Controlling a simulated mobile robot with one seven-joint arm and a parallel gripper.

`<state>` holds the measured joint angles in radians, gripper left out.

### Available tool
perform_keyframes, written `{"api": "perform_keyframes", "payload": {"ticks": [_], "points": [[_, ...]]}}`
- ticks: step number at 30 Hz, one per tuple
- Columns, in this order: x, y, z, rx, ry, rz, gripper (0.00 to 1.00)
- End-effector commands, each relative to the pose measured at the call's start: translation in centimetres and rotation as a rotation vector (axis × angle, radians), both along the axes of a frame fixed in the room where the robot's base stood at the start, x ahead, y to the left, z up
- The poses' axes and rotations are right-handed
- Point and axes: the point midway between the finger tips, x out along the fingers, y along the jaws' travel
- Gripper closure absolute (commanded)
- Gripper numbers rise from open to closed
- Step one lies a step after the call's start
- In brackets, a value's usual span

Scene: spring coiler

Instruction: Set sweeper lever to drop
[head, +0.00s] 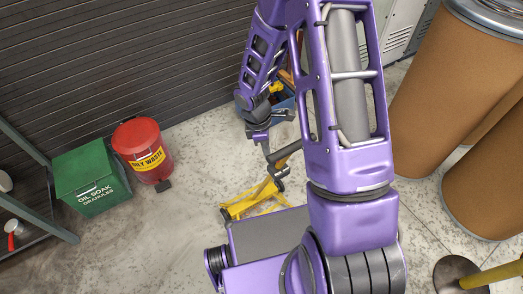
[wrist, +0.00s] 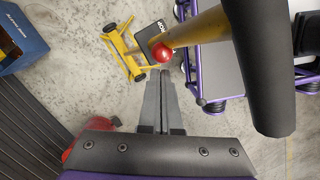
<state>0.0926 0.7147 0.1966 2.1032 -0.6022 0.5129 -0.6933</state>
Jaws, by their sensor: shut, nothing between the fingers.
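The yellow wheeled sweeper (head: 255,198) stands on the floor left of my base, and it also shows in the wrist view (wrist: 120,42). A yellow shaft (wrist: 205,24) runs from it to a thick dark grey grip (wrist: 258,70), close to the wrist camera. A red ball knob (wrist: 161,53) shows by the shaft; the lever arm under it is hardly visible. A black plate with white lettering (wrist: 150,35) lies behind the knob, mostly unreadable. My gripper (wrist: 164,88) is shut and empty, its tips just below the knob in the picture. A gap cannot be judged.
A red oily waste can (head: 143,150) and a green granules box (head: 90,177) stand at left by the dark slatted wall. A blue bin (head: 283,107) stands behind my gripper. Brown drums (head: 425,115) fill the right.

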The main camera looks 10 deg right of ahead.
Motion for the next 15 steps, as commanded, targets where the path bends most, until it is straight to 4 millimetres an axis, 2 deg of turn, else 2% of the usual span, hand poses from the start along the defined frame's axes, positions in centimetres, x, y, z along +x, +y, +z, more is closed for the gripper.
{"api": "perform_keyframes", "payload": {"ticks": [15], "points": [[0.08, -0.24, 0.31, 0.030, 0.009, -0.001, 1.00]]}}
